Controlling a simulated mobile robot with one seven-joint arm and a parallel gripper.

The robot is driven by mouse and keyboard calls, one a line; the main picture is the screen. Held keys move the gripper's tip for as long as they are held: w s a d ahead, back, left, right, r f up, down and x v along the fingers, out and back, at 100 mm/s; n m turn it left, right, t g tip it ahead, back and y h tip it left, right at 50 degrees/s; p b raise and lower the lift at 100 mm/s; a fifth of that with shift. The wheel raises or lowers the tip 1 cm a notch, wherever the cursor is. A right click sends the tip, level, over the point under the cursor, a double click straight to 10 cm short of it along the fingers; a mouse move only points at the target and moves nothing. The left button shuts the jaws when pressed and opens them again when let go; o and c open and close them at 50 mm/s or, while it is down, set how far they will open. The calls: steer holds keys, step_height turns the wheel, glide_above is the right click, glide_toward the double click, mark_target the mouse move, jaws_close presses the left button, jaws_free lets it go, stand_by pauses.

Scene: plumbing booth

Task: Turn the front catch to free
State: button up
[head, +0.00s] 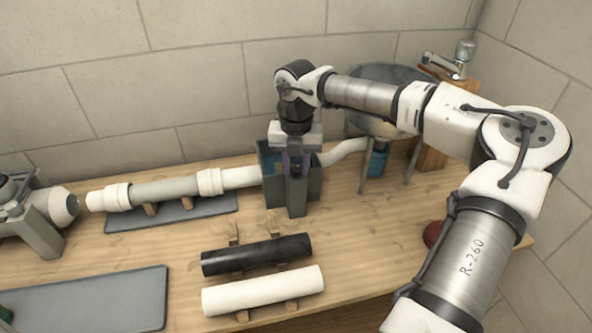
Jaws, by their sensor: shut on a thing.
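A dark grey-green holder (270,183) stands on the bench, with the white pipe run going into its left side and out at its right. My gripper (295,172) points straight down at the holder's front. Its fingers are shut on a small part there, which I take to be the front catch. The fingers hide most of the catch, so its turned position cannot be read.
A black pipe (257,254) and a white pipe (263,291) lie on wooden rests in front. A steel basin (385,75) with a tap (446,65) stands behind right. A grey mat (90,298) lies front left. A grey machine (38,217) stands at left.

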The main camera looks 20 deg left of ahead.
mark_target(296, 167)
steer(key=n+b, duration=0.2)
steer(key=n, duration=0.4)
steer(key=shift+b, duration=0.3)
steer(key=n+b, duration=0.1)
steer(key=n, duration=0.5)
steer(key=shift+w+r+n, duration=0.1)
steer(key=shift+n, duration=0.2)
steer(key=o, duration=1)
step_height(296, 167, up, 14)
steer(key=b, duration=0.1)
stand_by(0.3)
